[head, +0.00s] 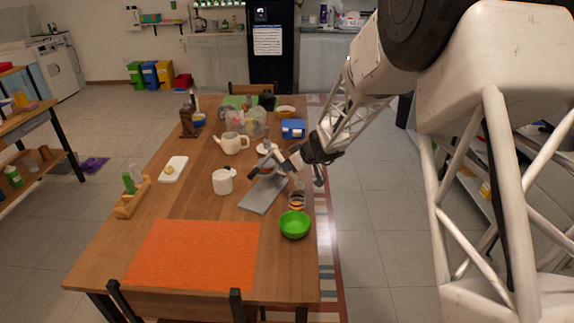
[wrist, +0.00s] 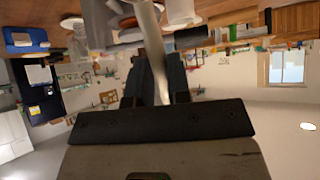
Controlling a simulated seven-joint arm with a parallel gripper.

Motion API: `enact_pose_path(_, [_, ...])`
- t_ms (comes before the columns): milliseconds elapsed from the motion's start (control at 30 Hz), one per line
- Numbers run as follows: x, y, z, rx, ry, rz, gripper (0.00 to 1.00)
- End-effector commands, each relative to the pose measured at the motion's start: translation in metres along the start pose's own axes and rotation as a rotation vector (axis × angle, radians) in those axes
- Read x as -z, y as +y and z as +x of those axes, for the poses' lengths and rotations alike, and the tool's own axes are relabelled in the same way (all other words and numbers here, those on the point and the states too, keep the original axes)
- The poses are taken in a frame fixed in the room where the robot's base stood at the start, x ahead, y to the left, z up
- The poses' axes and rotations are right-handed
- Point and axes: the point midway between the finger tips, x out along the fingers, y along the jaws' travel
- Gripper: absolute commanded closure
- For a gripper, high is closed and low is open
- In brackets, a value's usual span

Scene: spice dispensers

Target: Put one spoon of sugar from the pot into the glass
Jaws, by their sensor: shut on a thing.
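My gripper (head: 282,164) is above the right side of the table, over a grey board. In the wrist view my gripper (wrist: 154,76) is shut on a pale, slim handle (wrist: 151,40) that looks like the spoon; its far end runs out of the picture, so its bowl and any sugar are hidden. A white lidded pot (head: 222,181) stands upright left of the grey board, apart from my gripper. A small clear vessel with orange and dark bands (head: 297,201), perhaps the glass, stands right of the board, behind the green bowl.
The grey board (head: 262,198) lies under my gripper. A green bowl (head: 294,225) stands at the right edge. A white teapot (head: 234,143), a blue box (head: 293,128) and other kitchenware stand farther back. An orange mat (head: 192,254) covers the front, free of objects.

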Motion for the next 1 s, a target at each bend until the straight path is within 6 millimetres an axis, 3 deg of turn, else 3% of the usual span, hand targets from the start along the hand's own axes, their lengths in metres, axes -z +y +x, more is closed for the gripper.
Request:
enact_pose_path(633, [-0.011, 0.0, -0.026, -0.002, 0.354, 0.002, 1.0])
enact_pose_path(1000, [-0.012, 0.0, -0.03, -0.003, 0.416, 0.0, 1.0])
